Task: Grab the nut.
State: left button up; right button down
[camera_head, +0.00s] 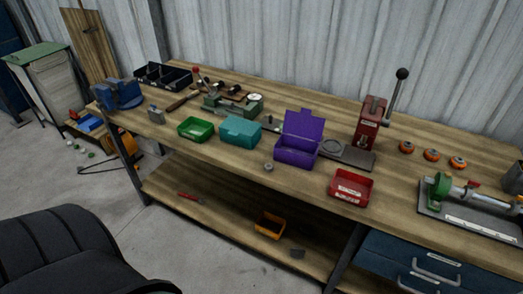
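A small grey metal piece (268,167), which looks like the nut, lies on the wooden workbench (225,165) near its front edge. It sits just in front of and left of the open purple box (297,152). It is small in the picture, so its exact shape is hard to tell. Nothing covers it. Neither of my grippers shows in the head view.
A green tray (195,129), a teal box (240,131) and a red bin (351,188) stand nearby on the bench. A red lever press (371,125) stands behind the red bin. A black chair (50,245) is at lower left. Bare wood surrounds the nut.

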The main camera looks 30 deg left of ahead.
aim_at(268, 168)
jog(key=u, duration=0.95)
